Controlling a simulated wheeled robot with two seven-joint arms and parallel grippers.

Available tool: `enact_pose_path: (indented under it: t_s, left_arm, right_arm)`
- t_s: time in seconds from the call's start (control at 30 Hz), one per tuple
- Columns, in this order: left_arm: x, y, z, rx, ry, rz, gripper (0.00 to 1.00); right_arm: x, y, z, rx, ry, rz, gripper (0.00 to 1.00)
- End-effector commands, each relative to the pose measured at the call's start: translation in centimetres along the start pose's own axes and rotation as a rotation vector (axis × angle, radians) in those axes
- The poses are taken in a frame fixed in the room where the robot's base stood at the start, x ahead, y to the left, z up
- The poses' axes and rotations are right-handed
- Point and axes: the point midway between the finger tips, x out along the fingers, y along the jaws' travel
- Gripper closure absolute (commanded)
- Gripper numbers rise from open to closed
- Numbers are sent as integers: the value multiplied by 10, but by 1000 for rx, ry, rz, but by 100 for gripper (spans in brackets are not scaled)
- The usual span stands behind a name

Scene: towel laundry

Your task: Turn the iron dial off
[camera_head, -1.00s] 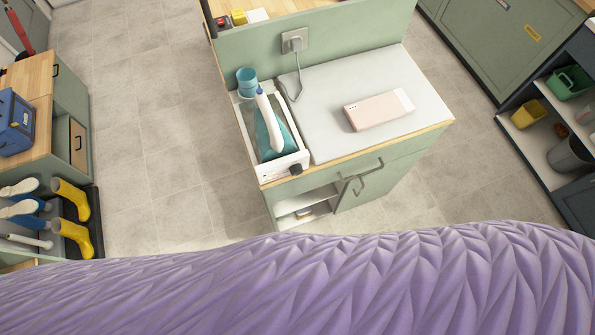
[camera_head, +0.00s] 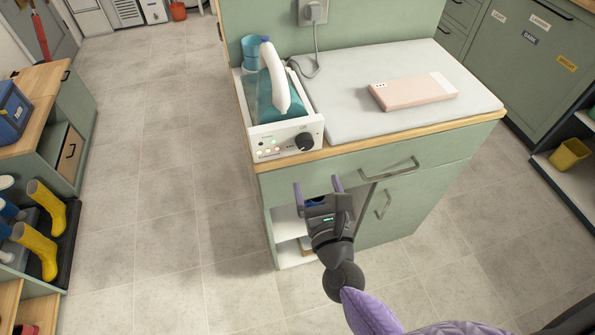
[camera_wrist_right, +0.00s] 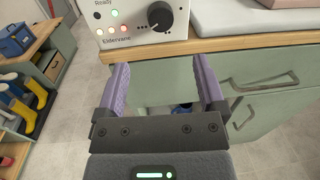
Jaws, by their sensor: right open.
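The iron station (camera_head: 283,138) is a white box at the left front of the green cabinet's top. A white and teal iron (camera_head: 275,88) rests on it. Its black round dial (camera_head: 304,141) is on the right of the front panel, beside small lit lights. In the right wrist view the dial (camera_wrist_right: 160,16) is at the top, just beyond the fingers, with red and green lights to its left. My right gripper (camera_head: 318,186) is open and empty, in front of the cabinet and below the dial, apart from it. My left gripper is not in view.
A pink box (camera_head: 412,92) lies on the grey pad (camera_head: 350,112) right of the iron station. A blue cup (camera_head: 251,52) stands behind it. A cord runs to the wall socket (camera_head: 313,12). Drawer handles (camera_head: 390,170) stick out below the wooden edge. Floor to the left is clear.

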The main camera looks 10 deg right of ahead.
Motion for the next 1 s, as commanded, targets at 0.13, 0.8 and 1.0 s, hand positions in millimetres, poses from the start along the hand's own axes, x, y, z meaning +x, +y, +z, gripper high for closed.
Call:
enact_pose_path:
  t_s: [0.13, 0.8, 1.0]
  left_arm:
    - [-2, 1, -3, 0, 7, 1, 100]
    - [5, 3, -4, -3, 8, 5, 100]
    - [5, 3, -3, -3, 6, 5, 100]
  right_arm:
    - [32, 0, 4, 5, -6, -2, 11]
    - [94, 1, 2, -2, 1, 3, 16]
    - [94, 1, 2, -2, 1, 3, 58]
